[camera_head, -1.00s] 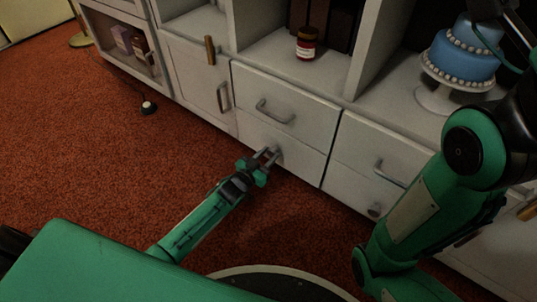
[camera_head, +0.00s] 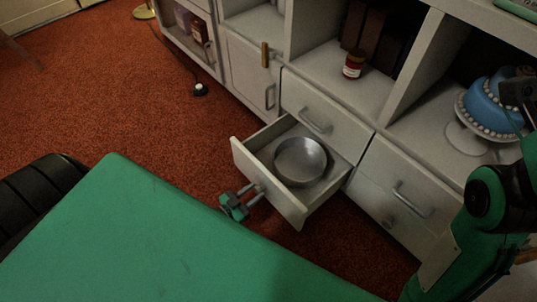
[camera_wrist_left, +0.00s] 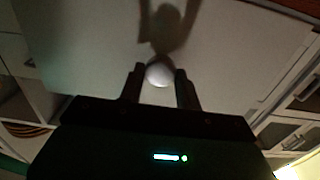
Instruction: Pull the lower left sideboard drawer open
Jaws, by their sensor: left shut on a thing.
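The lower left sideboard drawer (camera_head: 268,185) stands well out from the white sideboard, with a round metal pan (camera_head: 300,161) lying inside it. My left gripper (camera_head: 253,192) is at the drawer's front face, shut on its knob. In the left wrist view the pale round knob (camera_wrist_left: 159,74) sits between the two fingers of my left gripper (camera_wrist_left: 160,85), against the drawer front (camera_wrist_left: 90,50). The knob is mostly hidden in the head view. My right arm comes in at the right edge; its gripper is partly cut off near the cake, and its jaws are unclear.
The upper drawer (camera_head: 335,110) above is closed, with a bar handle. A blue cake (camera_head: 488,105) on a stand and a red jar (camera_head: 354,64) sit in the sideboard's compartments. Red carpet (camera_head: 130,110) lies clear to the left.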

